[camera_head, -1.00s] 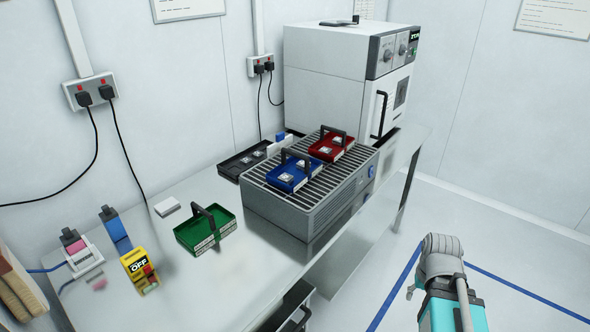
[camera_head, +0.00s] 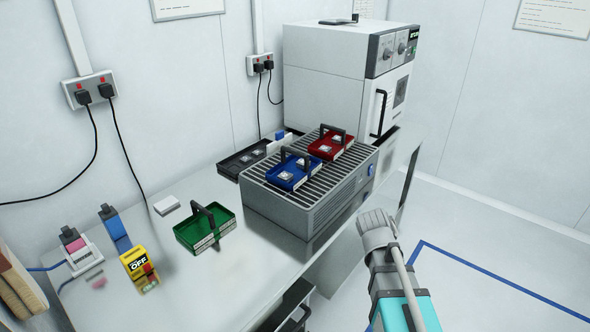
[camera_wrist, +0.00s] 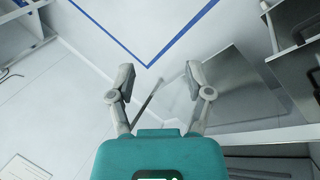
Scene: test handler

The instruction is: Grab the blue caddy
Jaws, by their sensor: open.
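The blue caddy (camera_head: 284,184) sits on the slatted top of a grey unit on the bench in the head view. It is a shallow open tray with a black arched handle and small pale parts inside. My gripper (camera_wrist: 158,80) shows in the wrist view with its two fingers spread and nothing between them. It is over the floor, apart from the caddy. The caddy is not in the wrist view. My arm shows at the lower right of the head view, in front of the bench and to the right of the caddy.
A red caddy (camera_head: 327,149) stands close behind the blue one on the slatted unit (camera_head: 290,212). A green caddy (camera_head: 190,237) and a black tray (camera_head: 233,165) are on the bench (camera_head: 200,290). A white oven (camera_head: 325,75) stands behind. The floor on the right is clear.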

